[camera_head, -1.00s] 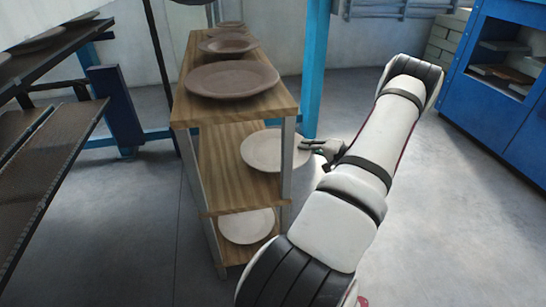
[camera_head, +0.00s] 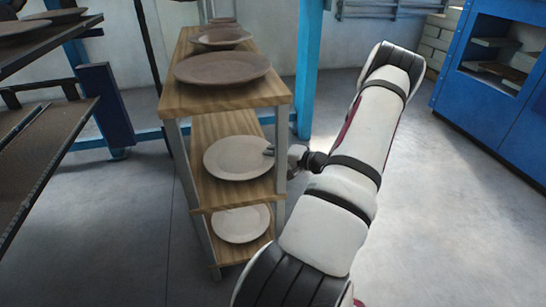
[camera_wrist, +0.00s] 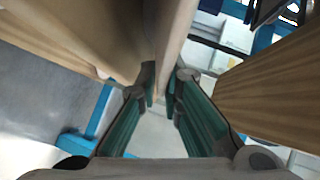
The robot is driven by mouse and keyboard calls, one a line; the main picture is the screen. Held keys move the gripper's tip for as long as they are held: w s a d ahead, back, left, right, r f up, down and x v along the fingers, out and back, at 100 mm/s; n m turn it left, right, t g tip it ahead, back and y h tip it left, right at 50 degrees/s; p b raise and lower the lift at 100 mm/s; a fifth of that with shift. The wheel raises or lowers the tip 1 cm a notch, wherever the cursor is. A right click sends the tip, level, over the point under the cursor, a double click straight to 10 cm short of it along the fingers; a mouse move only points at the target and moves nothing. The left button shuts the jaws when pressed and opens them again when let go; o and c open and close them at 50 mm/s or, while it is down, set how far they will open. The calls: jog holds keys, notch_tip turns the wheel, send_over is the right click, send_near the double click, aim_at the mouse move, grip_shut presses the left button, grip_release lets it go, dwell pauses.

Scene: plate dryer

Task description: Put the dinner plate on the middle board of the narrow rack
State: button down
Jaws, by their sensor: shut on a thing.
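The pale dinner plate (camera_head: 236,158) is over the middle board (camera_head: 235,190) of the narrow wooden rack, level or nearly so. Whether it touches the board I cannot tell. My gripper (camera_head: 270,151) is shut on the plate's right rim, reaching in from the rack's right side between its posts. In the wrist view my gripper's fingers (camera_wrist: 163,88) pinch the plate's edge (camera_wrist: 174,40), which runs up from between them. Wooden boards of the rack show on both sides in that view.
The rack's top board (camera_head: 190,100) carries several brown plates, the nearest one (camera_head: 222,68) large. Another pale plate (camera_head: 241,223) lies on the bottom board. A dark shelf unit (camera_head: 45,140) stands at left, a blue cabinet (camera_head: 480,95) at right. A blue post (camera_head: 311,70) rises behind the rack.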

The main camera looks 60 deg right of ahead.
dwell(0.3)
jog(key=c, duration=2)
grip_release()
jog(key=shift+f, duration=0.15)
jog(key=p+v, duration=0.3)
jog(key=v, duration=0.9)
jog(key=shift+d, duration=0.1)
jog(key=shift+s, duration=0.1)
